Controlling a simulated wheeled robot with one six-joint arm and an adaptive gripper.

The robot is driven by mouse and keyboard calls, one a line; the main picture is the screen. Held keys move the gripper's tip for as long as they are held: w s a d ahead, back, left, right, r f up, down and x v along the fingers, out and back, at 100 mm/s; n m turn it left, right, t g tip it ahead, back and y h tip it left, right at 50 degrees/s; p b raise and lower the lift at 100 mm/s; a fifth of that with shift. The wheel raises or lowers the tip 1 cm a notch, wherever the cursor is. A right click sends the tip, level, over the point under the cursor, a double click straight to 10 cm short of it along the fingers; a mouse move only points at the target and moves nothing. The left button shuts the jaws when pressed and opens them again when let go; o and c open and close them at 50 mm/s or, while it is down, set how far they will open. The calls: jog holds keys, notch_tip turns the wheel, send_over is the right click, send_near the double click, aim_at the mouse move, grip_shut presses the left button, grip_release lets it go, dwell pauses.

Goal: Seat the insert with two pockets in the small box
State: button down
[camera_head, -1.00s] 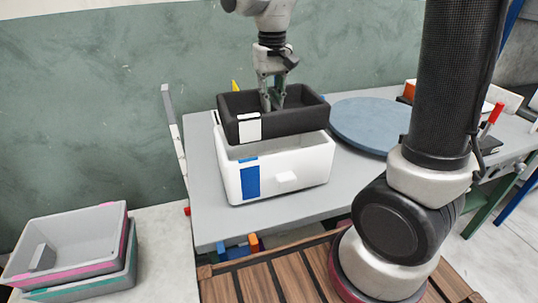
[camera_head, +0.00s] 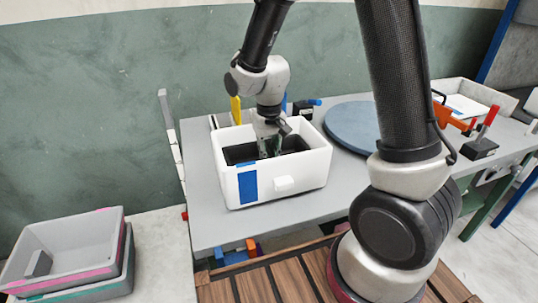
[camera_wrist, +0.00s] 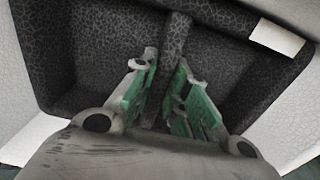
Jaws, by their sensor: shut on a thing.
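The insert (camera_head: 238,154) is black foam with a divider across its middle and a white label on one wall. It is down inside the small white box (camera_head: 308,178), below the rim; whether it touches the bottom is hidden. The box has a blue patch and a white tab on its front. My gripper (camera_head: 268,152) reaches down into the box. In the wrist view my gripper (camera_wrist: 168,105) is shut on the divider (camera_wrist: 178,40) of the insert, with green finger pads on both sides. The box's white wall also shows in the wrist view (camera_wrist: 28,60).
The box stands on a grey table (camera_head: 210,215). A round blue-grey disc (camera_head: 352,122) lies to its right. Grey trays (camera_head: 75,245) with pink and teal edges are stacked at lower left. An orange tool (camera_head: 450,115) and a pale bin (camera_head: 475,98) stand at right.

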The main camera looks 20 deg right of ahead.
aim_at(269, 153)
jog(key=c, duration=1.4)
grip_release()
notch_tip(269, 153, up, 12)
jog(key=s+d+r+t, duration=0.1)
jog(key=s+d+r, duration=0.2)
jog(key=s+d, duration=0.2)
jog(key=s+d+r+t, duration=0.1)
jog(key=s+d+r, duration=0.2)
jog(key=s+d, duration=0.2)
jog(key=s+d+r+t, duration=0.2)
jog(key=s+d+r, duration=0.2)
jog(key=s, duration=0.5)
jog(key=shift+d, duration=0.45)
